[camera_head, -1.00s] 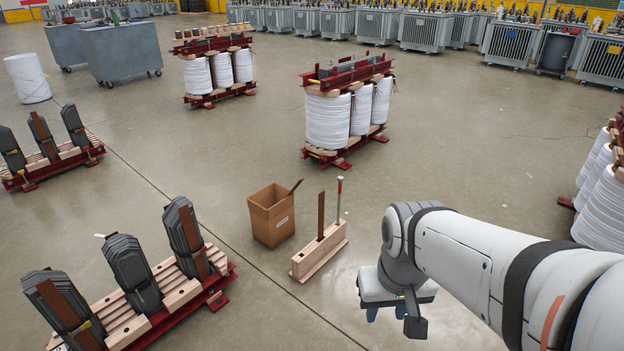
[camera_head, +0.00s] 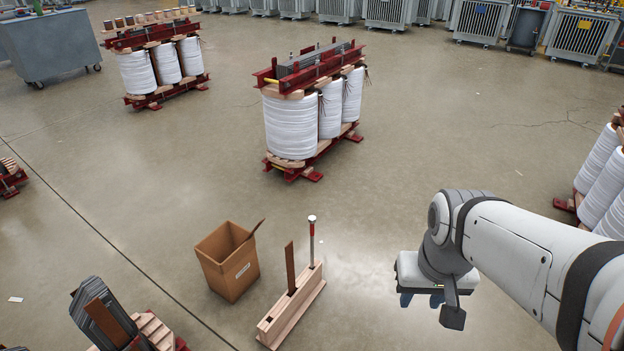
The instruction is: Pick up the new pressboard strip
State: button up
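A brown pressboard strip (camera_head: 291,268) stands upright in a pale wooden block (camera_head: 286,318) on the floor. Another brown strip (camera_head: 256,229) leans out of an open cardboard box (camera_head: 228,265) just left of the block. I cannot tell from looks alone which strip is new. A hammer (camera_head: 312,246) with a pale head stands in the block's far end. My gripper (camera_head: 421,300) points down to the right of the block, apart from it. Its blue fingertips show spaced apart with nothing seen between them. The arm's wrist partly hides it.
A transformer core with white coils (camera_head: 291,128) stands behind the block, another (camera_head: 133,77) further back left. A partly assembled core (camera_head: 98,312) is at lower left. More coils (camera_head: 602,190) stand at the right edge. The floor between block and coils is clear.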

aim_at(289, 248)
jog(key=u, duration=0.55)
jog(key=i, duration=1.2)
jog(key=u, duration=0.85)
